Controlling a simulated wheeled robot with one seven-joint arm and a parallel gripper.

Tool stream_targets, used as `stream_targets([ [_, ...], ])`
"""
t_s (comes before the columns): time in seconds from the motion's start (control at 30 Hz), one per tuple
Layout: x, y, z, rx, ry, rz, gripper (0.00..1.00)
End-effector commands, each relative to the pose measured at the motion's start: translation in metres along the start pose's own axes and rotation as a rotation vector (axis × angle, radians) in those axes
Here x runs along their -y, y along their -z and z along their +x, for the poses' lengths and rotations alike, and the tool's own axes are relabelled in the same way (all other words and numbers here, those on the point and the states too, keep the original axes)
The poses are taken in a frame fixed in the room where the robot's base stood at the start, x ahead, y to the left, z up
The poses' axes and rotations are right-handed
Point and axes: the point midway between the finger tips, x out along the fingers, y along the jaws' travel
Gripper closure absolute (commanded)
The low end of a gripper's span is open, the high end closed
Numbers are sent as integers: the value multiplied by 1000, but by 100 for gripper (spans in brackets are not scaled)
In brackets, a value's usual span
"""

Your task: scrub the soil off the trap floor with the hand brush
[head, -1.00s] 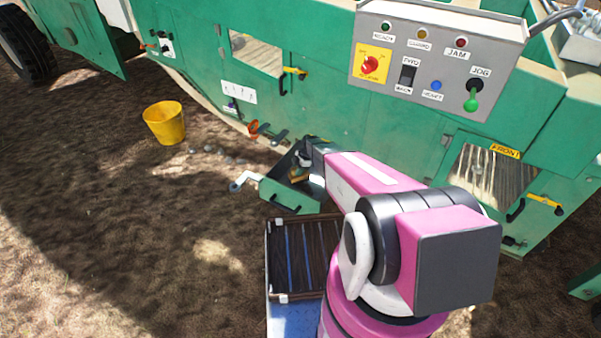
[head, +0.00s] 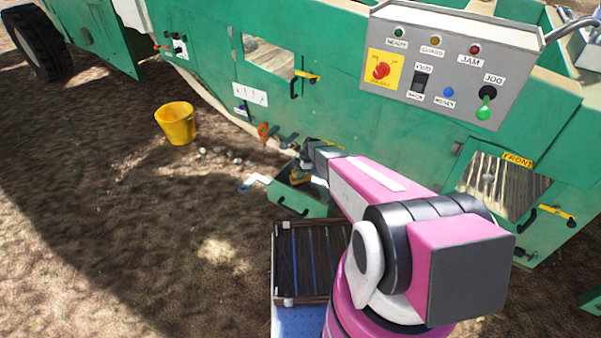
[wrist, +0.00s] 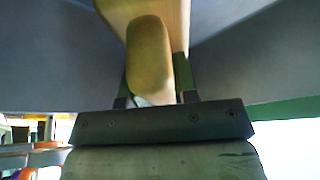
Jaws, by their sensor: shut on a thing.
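The hand brush (wrist: 150,55) shows in the wrist view as a pale wooden body between the two fingers of my gripper (wrist: 154,88). My gripper is shut on it. In the head view my gripper (head: 312,160) reaches down into the open green trap (head: 296,201) at the foot of the machine. A small orange-brown part of the brush (head: 296,178) shows there. The arm and trap walls hide most of the trap floor. I cannot make out the soil, the bristles, or whether they touch the floor.
The green machine (head: 350,110) stands close behind the trap, with a grey control panel (head: 450,65) above. A yellow bucket (head: 175,124) stands on the ground at left, near several small pale lumps (head: 232,156). A slatted dark crate (head: 300,262) lies in front.

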Motion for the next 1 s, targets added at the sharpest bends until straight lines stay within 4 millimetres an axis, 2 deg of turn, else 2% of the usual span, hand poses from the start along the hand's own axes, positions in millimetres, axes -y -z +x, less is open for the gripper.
stream_targets([
  [0.17, 4, 0, -1, 0, 0, 0, 91],
  [0.6, 28, -17, -10, 0, 0, 1, 91],
  [1.0, 42, -26, -15, 0, 0, 0, 91],
])
